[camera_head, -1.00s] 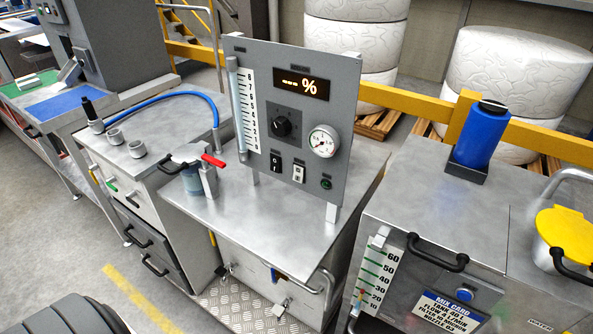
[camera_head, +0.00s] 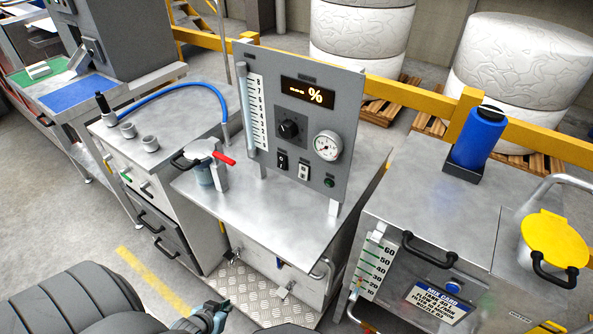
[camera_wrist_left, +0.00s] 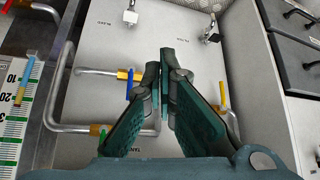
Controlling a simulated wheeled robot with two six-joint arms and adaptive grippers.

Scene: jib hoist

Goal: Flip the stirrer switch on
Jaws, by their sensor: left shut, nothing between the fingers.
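The grey upright panel (camera_head: 345,100) stands on the steel bench. It carries two rocker switches low on its face: a black one (camera_head: 282,162) and a white-framed one (camera_head: 303,172). Their labels are too small to read, so I cannot tell which is the stirrer switch. My left gripper (camera_head: 214,314) is low at the bottom edge, in front of and well below the panel, apart from both switches. In the left wrist view its fingers (camera_wrist_left: 167,62) are shut and empty, facing the bench front with its pipes and valves. My right gripper is not in view.
The panel also bears a knob (camera_head: 289,128), a gauge (camera_head: 327,145) and a green button (camera_head: 329,183). A red-handled valve (camera_head: 222,158) stands at the bench's left. A mixing tank (camera_head: 420,205) with a blue bottle (camera_head: 478,138) is right. Open floor lies front left.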

